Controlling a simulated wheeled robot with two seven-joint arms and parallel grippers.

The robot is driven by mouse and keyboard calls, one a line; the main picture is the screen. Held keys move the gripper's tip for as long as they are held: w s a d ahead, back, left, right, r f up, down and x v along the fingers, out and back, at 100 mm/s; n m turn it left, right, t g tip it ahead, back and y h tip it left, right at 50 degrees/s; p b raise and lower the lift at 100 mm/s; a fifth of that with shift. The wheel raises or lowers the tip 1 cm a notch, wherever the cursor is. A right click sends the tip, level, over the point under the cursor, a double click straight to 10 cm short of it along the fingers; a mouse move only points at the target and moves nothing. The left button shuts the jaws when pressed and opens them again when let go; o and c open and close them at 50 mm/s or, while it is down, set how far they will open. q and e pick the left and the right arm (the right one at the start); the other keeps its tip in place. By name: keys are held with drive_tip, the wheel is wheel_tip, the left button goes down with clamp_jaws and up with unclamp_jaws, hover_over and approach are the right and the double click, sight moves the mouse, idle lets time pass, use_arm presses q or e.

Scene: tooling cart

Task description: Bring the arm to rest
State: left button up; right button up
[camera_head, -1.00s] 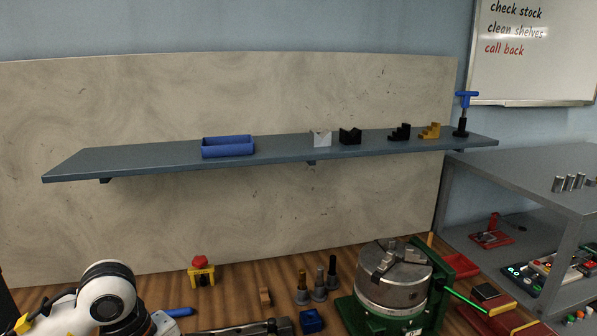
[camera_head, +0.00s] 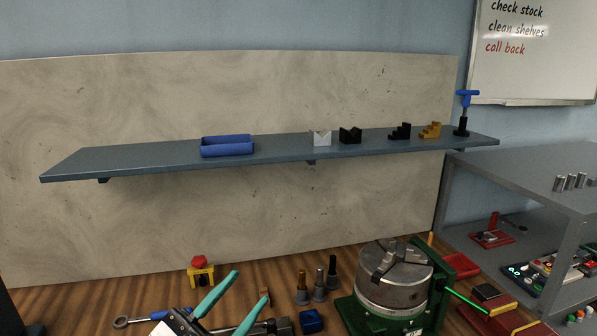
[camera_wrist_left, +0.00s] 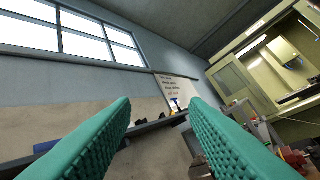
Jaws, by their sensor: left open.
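My left gripper (camera_head: 250,286) shows at the bottom of the head view, its two teal fingers apart and pointing up and to the right. It is open and holds nothing. Its fingers look to be above the wooden table, in front of the tools there. In the left wrist view the two teal fingers (camera_wrist_left: 161,104) stand wide apart with nothing between them. Beyond them are the wall, whiteboard and shelf. Most of the left arm is below the head picture. My right gripper is not in view.
A lathe chuck (camera_head: 392,278) on a green base stands right of the gripper. A red-topped yellow clamp (camera_head: 201,271), upright tool holders (camera_head: 319,283) and a blue block (camera_head: 311,321) are near. A shelf (camera_head: 270,158) with a blue bin (camera_head: 227,146) hangs behind. A grey rack (camera_head: 530,185) stands right.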

use_arm(q)
drive_tip(key=w+a+f+n+g+y, duration=0.1)
drive_tip(key=a+f+n+y, duration=0.55)
drive_tip(key=f+y, duration=0.25)
drive_tip(key=a+f+n+y, duration=0.6)
drive_tip(key=f+n+y, duration=0.2)
drive_tip(key=f+y, duration=0.15)
drive_tip(key=s+f+g, duration=0.2)
drive_tip(key=f, duration=0.1)
drive_tip(key=s+f+g, duration=0.2)
drive_tip(key=s+f, duration=0.1)
drive_tip(key=f, duration=0.1)
drive_tip(key=s+a+f+g, duration=0.1)
drive_tip(key=s+f+g, duration=0.2)
drive_tip(key=f, duration=0.1)
drive_tip(key=shift+s, duration=0.25)
drive_tip(key=s+d+f+m+g, duration=0.1)
drive_tip(key=s+f+g, duration=0.45)
drive_tip(key=s, duration=0.55)
wheel_tip(320, 180, down, 28)
drive_tip(key=g, duration=0.1)
drive_tip(key=s+a+f+g+b, duration=0.1)
drive_tip(key=s+a+f, duration=0.2)
drive_tip(key=s+f, duration=1.2)
drive_tip(key=shift+s+m, duration=0.35)
drive_tip(key=shift+s, duration=0.45)
drive_tip(key=shift+o, duration=0.2)
drive_tip(key=shift+h, duration=0.25)
